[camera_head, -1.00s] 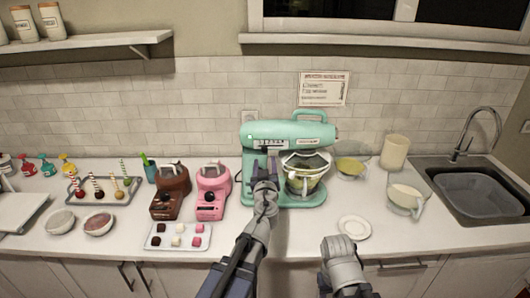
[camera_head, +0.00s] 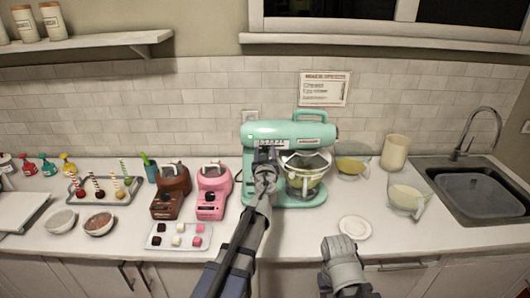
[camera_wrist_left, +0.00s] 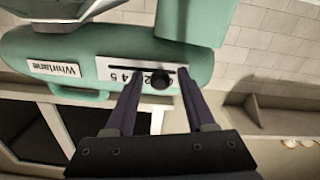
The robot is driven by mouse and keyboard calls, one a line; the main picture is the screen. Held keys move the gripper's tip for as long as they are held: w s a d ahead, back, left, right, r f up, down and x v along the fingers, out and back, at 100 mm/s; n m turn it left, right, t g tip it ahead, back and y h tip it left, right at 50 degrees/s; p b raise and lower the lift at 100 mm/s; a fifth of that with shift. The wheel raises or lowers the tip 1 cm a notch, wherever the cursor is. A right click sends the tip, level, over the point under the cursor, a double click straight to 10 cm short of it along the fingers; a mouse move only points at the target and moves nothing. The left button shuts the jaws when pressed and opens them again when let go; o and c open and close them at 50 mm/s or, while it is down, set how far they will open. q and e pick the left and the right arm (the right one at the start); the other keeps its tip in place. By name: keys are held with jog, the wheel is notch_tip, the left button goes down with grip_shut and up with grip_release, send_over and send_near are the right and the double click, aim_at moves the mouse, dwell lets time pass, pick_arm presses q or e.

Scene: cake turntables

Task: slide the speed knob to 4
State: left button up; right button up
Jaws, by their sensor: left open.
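The mint-green stand mixer (camera_head: 290,131) stands against the tiled wall at the middle of the counter. Its white speed panel (camera_wrist_left: 108,70) shows upside down in the left wrist view, with a dark slot and a row of numbers. The round black speed knob (camera_wrist_left: 161,81) sits toward the slot's right end in that view, right of the 2 and away from the 4 and 5. My left gripper (camera_head: 265,153) is open in front of the panel. Its fingers (camera_wrist_left: 158,80) stand on either side of the knob; contact is not clear.
The mixer's glass bowl (camera_head: 303,182) is just right of my left gripper. A pink machine (camera_head: 212,192) and a brown machine (camera_head: 170,194) stand to the left. A white saucer (camera_head: 355,228) lies front right. A measuring jug (camera_head: 405,198) stands near the sink (camera_head: 480,195).

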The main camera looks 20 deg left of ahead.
pick_arm(q)
grip_shut()
dwell(1.3)
